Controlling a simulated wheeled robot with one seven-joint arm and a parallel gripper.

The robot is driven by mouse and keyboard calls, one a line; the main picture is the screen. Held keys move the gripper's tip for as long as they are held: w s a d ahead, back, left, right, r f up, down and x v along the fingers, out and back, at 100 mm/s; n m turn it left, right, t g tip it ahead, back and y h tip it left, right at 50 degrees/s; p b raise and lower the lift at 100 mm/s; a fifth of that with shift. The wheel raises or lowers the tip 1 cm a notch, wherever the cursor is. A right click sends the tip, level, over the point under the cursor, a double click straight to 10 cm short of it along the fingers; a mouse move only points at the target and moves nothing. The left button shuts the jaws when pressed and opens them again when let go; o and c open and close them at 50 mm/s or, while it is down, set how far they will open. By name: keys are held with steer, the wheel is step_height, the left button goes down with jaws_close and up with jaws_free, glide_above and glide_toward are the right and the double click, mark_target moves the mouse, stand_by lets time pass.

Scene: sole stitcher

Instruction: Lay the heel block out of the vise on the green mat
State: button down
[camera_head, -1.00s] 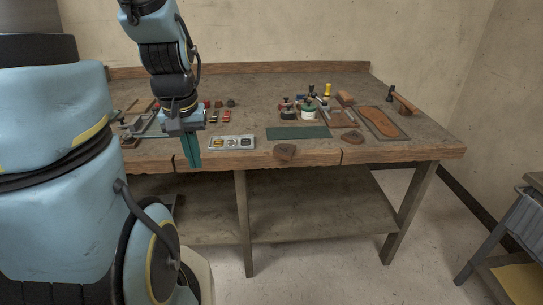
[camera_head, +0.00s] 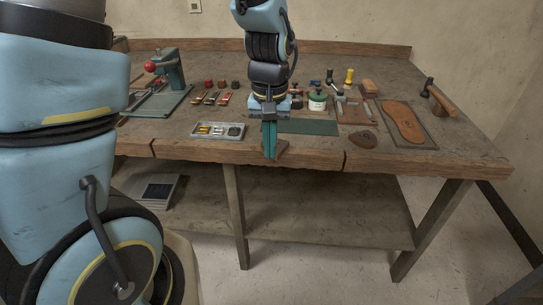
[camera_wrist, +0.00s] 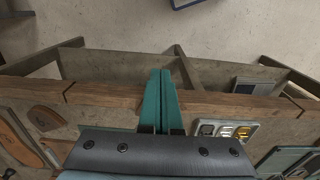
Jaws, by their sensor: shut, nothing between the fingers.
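The green mat (camera_head: 315,127) lies flat on the bench, its left end partly behind my gripper. My gripper (camera_head: 270,157) points down at the bench's front edge, with its teal fingers together and empty. In the wrist view the fingers (camera_wrist: 160,72) reach over the front rail. A brown block (camera_head: 283,147) sits at the front edge right behind the fingers, mostly hidden by them; it looks like the heel block, but I cannot tell how it is held or whether I touch it. No vise is clearly visible around it.
A grey tray (camera_head: 205,136) with small parts is left of my gripper. A brown rounded piece (camera_head: 362,139) lies right of the mat. A green device with a red knob (camera_head: 174,72) is at the left.

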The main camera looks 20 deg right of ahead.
steer(key=w+d+f+p, duration=0.1)
steer(key=w+f+p, duration=0.1)
steer(key=f, duration=0.4)
steer(key=shift+w+d+f, duration=0.3)
steer(key=shift+w+f, duration=0.05)
steer(key=shift+w, duration=0.45)
steer(key=w, duration=0.1)
steer(key=w+d, duration=0.1)
steer(key=w, duration=0.1)
steer(key=shift+d, duration=0.25)
